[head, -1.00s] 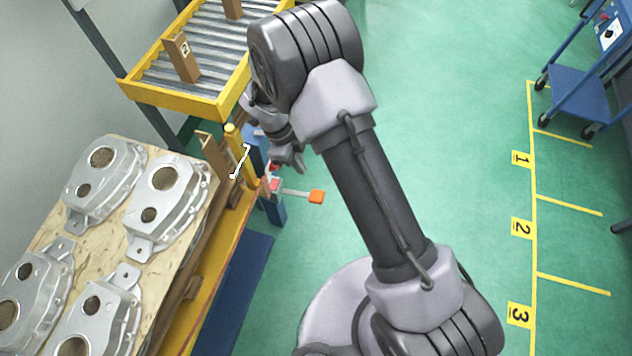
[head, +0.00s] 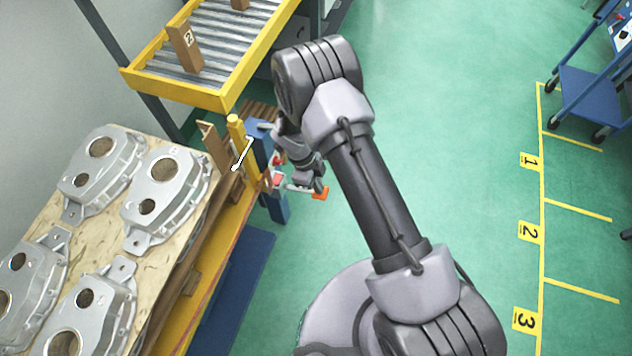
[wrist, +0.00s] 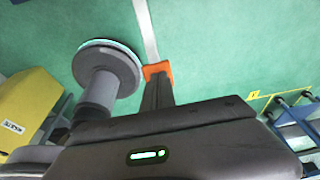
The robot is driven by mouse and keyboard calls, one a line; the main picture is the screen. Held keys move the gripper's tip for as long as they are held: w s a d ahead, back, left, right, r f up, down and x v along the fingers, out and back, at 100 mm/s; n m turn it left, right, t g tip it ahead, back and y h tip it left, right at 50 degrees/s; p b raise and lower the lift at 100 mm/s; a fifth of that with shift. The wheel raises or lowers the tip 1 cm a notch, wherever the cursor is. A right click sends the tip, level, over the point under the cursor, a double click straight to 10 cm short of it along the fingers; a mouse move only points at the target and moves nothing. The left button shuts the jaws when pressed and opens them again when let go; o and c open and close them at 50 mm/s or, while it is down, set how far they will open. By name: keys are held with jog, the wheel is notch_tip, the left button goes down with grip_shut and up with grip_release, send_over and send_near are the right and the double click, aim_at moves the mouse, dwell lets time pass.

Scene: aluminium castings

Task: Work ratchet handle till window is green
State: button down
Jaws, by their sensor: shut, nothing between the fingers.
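The ratchet handle is a thin grey lever with an orange grip (head: 320,193), sticking out to the right from a blue post (head: 277,208) at the end of the yellow frame. In the head view my gripper (head: 312,186) is at the grip's end of the lever and partly covers it. In the wrist view the orange grip (wrist: 157,70) sits right at the dark fingertips (wrist: 157,88), with the grey lever beyond. The fingers are shut with nothing between them; whether they touch the grip I cannot tell. Small red patches (head: 277,181) show near the post; I cannot make out the window.
Several aluminium castings (head: 165,185) lie on a wooden board at left. A yellow-framed roller conveyor (head: 178,92) stands behind. A white hooked rod (head: 243,154) is beside a yellow post (head: 236,132). A blue trolley (head: 590,95) is far right. Green floor between is clear.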

jog(key=shift+b+x, duration=1.05)
jog(key=shift+b, duration=0.15)
jog(key=shift+s+d+f+t+y+b, duration=0.2)
jog(key=shift+d+f+t+y+b, duration=0.3)
jog(key=shift+y, duration=0.6)
jog(key=shift+d+f+b, duration=0.1)
jog(key=shift+f+b, duration=0.2)
jog(key=shift+b, duration=0.1)
notch_tip(320, 180, down, 4)
jog(key=b, duration=0.5)
jog(key=shift+s+d+r, duration=0.1)
jog(key=shift+d+r, duration=0.05)
jog(key=shift+d, duration=0.05)
jog(key=shift+s+b, duration=0.1)
jog(key=shift+b, duration=0.35)
jog(key=shift+s+d+f, duration=0.1)
jog(key=shift+s+f, duration=0.1)
jog(key=shift+f, duration=0.05)
